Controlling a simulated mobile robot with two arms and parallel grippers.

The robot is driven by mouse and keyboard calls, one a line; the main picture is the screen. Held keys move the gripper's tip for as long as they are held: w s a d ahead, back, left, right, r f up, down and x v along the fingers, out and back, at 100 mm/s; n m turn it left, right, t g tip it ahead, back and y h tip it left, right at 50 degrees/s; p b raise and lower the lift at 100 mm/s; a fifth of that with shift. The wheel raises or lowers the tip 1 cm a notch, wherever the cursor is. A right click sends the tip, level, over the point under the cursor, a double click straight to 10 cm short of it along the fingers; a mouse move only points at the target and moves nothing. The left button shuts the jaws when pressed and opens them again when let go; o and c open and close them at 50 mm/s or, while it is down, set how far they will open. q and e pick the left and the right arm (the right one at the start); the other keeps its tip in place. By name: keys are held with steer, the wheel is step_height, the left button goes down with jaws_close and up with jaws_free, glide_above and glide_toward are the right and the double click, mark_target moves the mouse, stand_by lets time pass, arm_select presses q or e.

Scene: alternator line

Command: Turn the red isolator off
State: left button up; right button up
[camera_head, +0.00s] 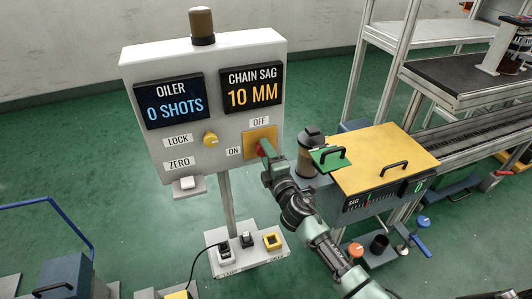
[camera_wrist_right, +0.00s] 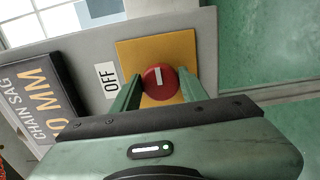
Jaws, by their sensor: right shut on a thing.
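The red isolator knob (camera_wrist_right: 153,84) sits on a yellow plate (camera_head: 251,139) on the grey panel, with OFF above it and ON to its left. My right gripper (camera_head: 264,151) reaches it from below right and mostly covers it. In the wrist view the fingers of my right gripper (camera_wrist_right: 158,93) are on either side of the red knob, shut on it. The knob's white mark runs up and down in that view, crosswise to the direction of the OFF label (camera_wrist_right: 106,80). The ON label (camera_head: 234,152) is hidden in the wrist view. My left gripper is not in view.
The panel (camera_head: 217,122) also carries two displays, a yellow LOCK knob (camera_head: 210,139) and a white ZERO button (camera_head: 187,184). Small items sit on a base tray (camera_head: 228,268) below.

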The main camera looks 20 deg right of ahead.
steer(key=shift+f, duration=0.1)
stand_by(0.3)
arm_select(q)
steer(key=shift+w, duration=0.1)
arm_select(e)
steer(key=o, duration=1.3)
steer(key=shift+o, duration=0.2)
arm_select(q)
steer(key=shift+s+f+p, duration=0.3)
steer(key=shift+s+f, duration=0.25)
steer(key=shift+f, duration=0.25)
arm_select(e)
steer(key=s, duration=0.8)
steer(key=shift+d, duration=0.1)
